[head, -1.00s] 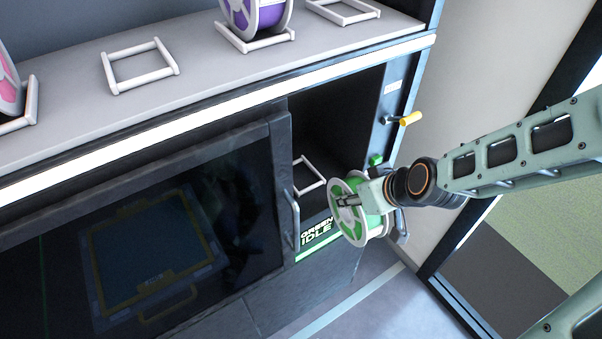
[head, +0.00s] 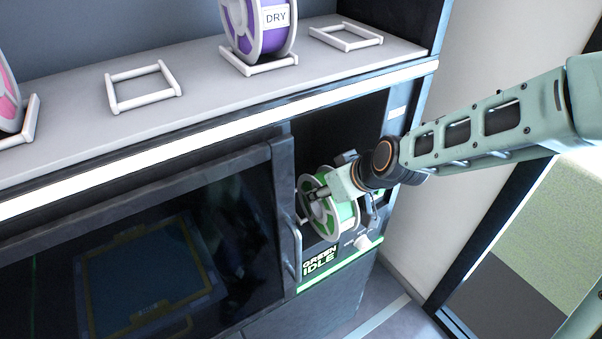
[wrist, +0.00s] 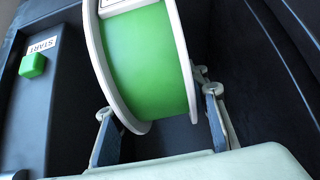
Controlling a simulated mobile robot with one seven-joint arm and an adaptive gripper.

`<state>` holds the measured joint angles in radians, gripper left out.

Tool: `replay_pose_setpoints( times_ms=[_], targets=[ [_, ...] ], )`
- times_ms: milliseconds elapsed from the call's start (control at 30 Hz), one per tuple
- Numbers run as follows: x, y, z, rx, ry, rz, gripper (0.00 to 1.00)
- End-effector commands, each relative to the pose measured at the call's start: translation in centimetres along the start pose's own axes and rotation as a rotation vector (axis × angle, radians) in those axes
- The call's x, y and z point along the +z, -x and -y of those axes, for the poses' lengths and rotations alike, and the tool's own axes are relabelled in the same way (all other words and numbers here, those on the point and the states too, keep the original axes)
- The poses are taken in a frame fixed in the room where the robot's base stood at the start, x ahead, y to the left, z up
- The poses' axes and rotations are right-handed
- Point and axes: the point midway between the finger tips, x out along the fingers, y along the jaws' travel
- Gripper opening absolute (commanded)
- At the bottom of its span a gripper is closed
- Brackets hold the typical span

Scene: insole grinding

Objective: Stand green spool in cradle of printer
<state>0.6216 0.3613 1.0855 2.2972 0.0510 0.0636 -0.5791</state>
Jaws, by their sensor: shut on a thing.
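The green spool (head: 343,212), with white rims, is upright in the open side bay of the printer (head: 305,150). My gripper (head: 322,200) is shut on it, and the arm reaches in from the right. In the wrist view the spool's green winding (wrist: 150,70) fills the middle, with one finger at each rim.
The bay's walls are close around my gripper. A green START button (wrist: 33,64) is on a dark panel. The printer's screen reads GREEN IDLE (head: 320,262). On the shelf above, a purple spool (head: 258,28) sits in a cradle; two empty cradles (head: 143,88) (head: 346,36) flank it.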

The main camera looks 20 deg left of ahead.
Motion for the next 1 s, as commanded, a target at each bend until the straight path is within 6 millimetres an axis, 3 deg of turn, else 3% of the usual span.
replay_pose_setpoints(
  times_ms=[500, 1000],
  targets=[
    [-4.4, -3.4, 0.1, 0.0, 0.003, -0.004, 0.0],
    [-6.6, -5.1, 0.1, -0.001, 0.002, -0.003, 0.0]
  ],
)
